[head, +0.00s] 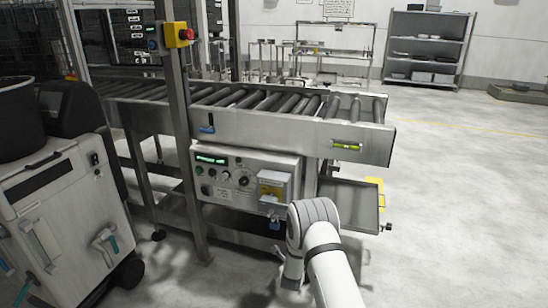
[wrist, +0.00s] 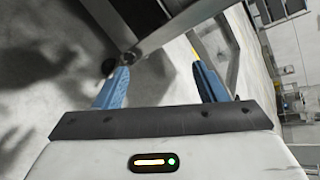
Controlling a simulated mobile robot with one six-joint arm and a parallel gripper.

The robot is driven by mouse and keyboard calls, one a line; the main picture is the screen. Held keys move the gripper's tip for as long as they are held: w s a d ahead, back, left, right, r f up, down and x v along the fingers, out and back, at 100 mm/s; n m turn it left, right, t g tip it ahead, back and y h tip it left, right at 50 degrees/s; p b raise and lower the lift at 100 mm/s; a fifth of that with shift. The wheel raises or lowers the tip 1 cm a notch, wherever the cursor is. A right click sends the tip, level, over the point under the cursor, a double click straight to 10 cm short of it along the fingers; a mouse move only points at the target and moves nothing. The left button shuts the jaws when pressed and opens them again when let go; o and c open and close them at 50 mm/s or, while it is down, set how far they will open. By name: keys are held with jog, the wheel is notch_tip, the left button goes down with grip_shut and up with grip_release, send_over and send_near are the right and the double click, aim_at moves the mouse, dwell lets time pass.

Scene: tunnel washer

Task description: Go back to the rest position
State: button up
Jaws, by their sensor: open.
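My gripper (wrist: 160,84) shows in the wrist view with its two blue fingers spread apart and nothing between them. Beyond the fingers are a grey metal frame part and the pale floor. In the head view my white arm reaches in from the bottom, in front of the control box (head: 225,184) under the roller conveyor (head: 270,132). My gripper is mostly hidden behind the arm there. The control box has a green display, several knobs and a yellow-and-grey cover (head: 274,187) at its right end, just above my arm.
A metal tray (head: 346,205) sticks out right of my arm. A post with a red emergency button (head: 184,34) stands at left centre. A grey wheeled cabinet (head: 60,215) stands at the left. A shelf rack (head: 425,48) is at the back. The floor at right is clear.

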jog(key=s+d+r+n+g+y+p, duration=0.2)
jog(key=s+r+n, duration=0.45)
jog(key=r, duration=1.05)
jog(key=s+a+r+n+g+y+p, duration=0.15)
jog(key=s+r+n+p, duration=0.45)
jog(key=r, duration=1.1)
jog(key=s+d+r+n+g+p, duration=0.2)
jog(key=s+r+n, duration=0.2)
jog(key=s, duration=0.6)
jog(key=s+d+r+n+g+h+p, duration=0.1)
jog(key=s+d+r+n+g+p, duration=0.1)
jog(key=s+r+n, duration=0.3)
jog(key=s+d+r+n+g+p, duration=0.2)
jog(key=s+r+n, duration=0.3)
jog(key=s, duration=1.2)
jog(key=v, duration=0.4)
jog(key=shift+w, duration=0.3)
jog(key=shift+g+h, duration=0.25)
